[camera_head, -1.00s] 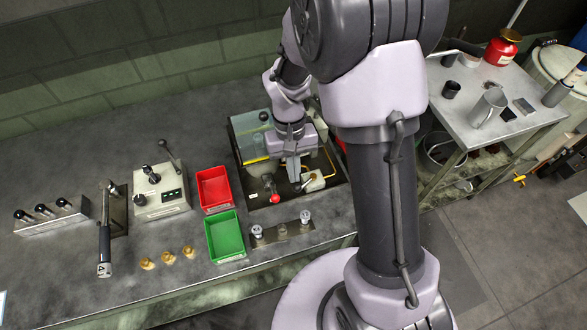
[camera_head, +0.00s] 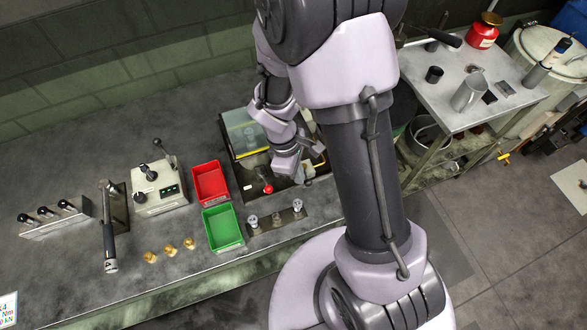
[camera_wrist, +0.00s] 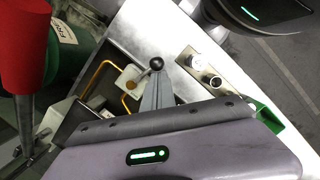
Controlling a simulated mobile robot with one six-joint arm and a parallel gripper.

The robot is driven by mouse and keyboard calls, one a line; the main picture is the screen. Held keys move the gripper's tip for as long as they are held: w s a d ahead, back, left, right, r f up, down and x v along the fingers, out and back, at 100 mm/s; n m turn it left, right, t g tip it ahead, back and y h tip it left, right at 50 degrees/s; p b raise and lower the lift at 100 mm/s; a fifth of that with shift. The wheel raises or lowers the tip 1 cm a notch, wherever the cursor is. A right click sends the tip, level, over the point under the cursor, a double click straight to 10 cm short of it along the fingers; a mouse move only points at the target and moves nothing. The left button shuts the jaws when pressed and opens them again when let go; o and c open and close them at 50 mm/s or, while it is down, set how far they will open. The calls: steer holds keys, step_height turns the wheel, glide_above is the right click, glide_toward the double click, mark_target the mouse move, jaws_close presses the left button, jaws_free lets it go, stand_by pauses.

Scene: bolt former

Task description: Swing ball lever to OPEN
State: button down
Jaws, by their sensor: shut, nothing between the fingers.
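A dark ball knob (camera_wrist: 156,63) shows in the wrist view at the tips of my gripper (camera_wrist: 155,78), beside a white block (camera_wrist: 128,80). My gripper is shut and empty. Its fingertips overlap the ball's lower edge in the picture; I cannot tell whether they touch it. A red ball knob (camera_head: 268,188) stands at the front left of the bay. No OPEN marking is readable.
Red (camera_head: 211,184) and green (camera_head: 222,227) bins stand left of the bay. A plate with knobs (camera_head: 276,217) lies in front. A control box (camera_head: 158,187) and a long black-handled lever (camera_head: 109,235) stand farther left. In the wrist view, a red object (camera_wrist: 25,40) is close at upper left.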

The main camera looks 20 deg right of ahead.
steer(key=shift+s+d+n, duration=0.25)
steer(key=shift+d+n, duration=0.25)
steer(key=shift+n, duration=0.1)
steer(key=shift+s, duration=0.1)
stand_by(0.3)
steer(key=p+v, duration=0.9)
steer(key=v, duration=0.1)
steer(key=shift+a, duration=0.15)
